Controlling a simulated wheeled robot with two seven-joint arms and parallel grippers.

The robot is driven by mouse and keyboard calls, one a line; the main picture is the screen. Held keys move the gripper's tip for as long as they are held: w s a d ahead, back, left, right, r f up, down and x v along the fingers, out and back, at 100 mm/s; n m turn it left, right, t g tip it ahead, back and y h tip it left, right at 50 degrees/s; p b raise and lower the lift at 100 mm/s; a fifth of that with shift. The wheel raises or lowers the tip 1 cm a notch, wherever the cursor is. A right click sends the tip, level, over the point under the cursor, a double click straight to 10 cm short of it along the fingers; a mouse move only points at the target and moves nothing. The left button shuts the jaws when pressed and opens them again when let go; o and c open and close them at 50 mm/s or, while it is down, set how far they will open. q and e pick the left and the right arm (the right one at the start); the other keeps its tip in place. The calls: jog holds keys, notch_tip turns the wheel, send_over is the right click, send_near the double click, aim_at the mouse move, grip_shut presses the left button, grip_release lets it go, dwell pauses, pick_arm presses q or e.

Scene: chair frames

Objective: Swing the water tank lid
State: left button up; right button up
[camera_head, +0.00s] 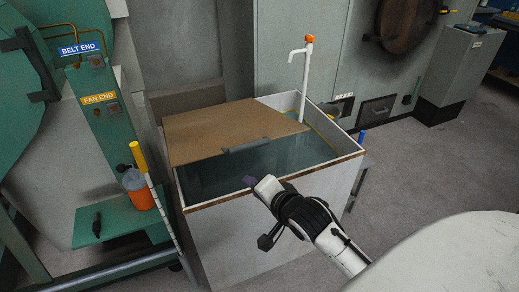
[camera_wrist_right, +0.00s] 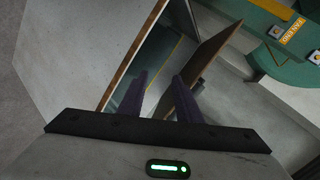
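The water tank (camera_head: 272,190) is a white, open-topped box with a brown-edged rim and water inside. Its brown board lid (camera_head: 225,128) covers the back left part and looks tilted up, with a grey handle (camera_head: 247,145) on its front edge. In the right wrist view the lid (camera_wrist_right: 215,50) stands at an angle to the tank opening. My right gripper (camera_head: 249,180) is over the front rim, below and in front of the handle. Its two purple fingers (camera_wrist_right: 160,78) are apart with nothing visibly between them. The right finger overlaps the lid's edge; contact cannot be told. My left gripper is out of view.
A white pipe with an orange top (camera_head: 306,75) rises at the tank's back right corner. A green machine (camera_head: 110,130) with an orange container (camera_head: 138,190) and a yellow-and-white post (camera_head: 148,180) stands close on the left. The floor at right is clear.

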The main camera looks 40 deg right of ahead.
aim_at(250, 147)
jog(key=w+d+r+m+h, duration=0.1)
jog(key=w+d+r+m, duration=0.25)
jog(key=r+m, duration=0.35)
jog(key=shift+n+t+h, duration=0.3)
jog(key=shift+n, duration=0.3)
jog(key=x, duration=0.6)
jog(key=shift+w+d+r, duration=0.2)
jog(key=shift+w+d, duration=0.1)
jog(key=shift+w, duration=0.05)
jog(key=shift+w+f, duration=0.2)
jog(key=shift+w, duration=0.1)
jog(key=shift+c, duration=0.7)
grip_shut()
notch_tip(250, 147, down, 14)
jog(key=s+b, duration=0.2)
jog(key=b, duration=0.5)
jog(key=shift+s+a+f+b, duration=0.15)
jog(key=shift+s+a+b, duration=0.2)
jog(key=shift+s, duration=0.05)
